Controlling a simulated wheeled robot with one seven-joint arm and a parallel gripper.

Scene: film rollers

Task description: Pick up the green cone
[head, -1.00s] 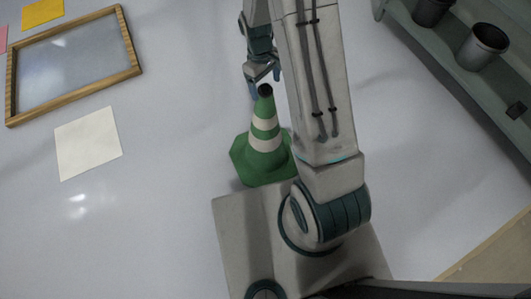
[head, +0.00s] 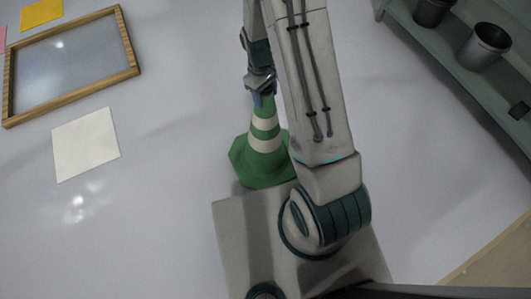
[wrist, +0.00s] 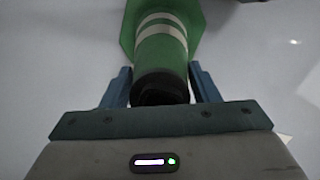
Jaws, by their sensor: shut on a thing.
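The green cone (head: 264,160) with white bands stands upright on the floor, just in front of my base in the head view. In the wrist view the cone (wrist: 165,53) shows from above, with its dark tip between my two blue fingers. My gripper (head: 262,98) is at the top of the cone and shut on it. The gripper also shows in the wrist view (wrist: 158,90). The tip is hidden behind the gripper in the head view. Part of the cone's right side is hidden by my arm.
A wood-framed panel (head: 134,50) and a white sheet (head: 86,145) lie to the left. A yellow sheet (head: 41,13) lies at the top left. A grey-green shelf (head: 455,70) with dark buckets (head: 482,46) stands at the right. The floor around the cone is clear.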

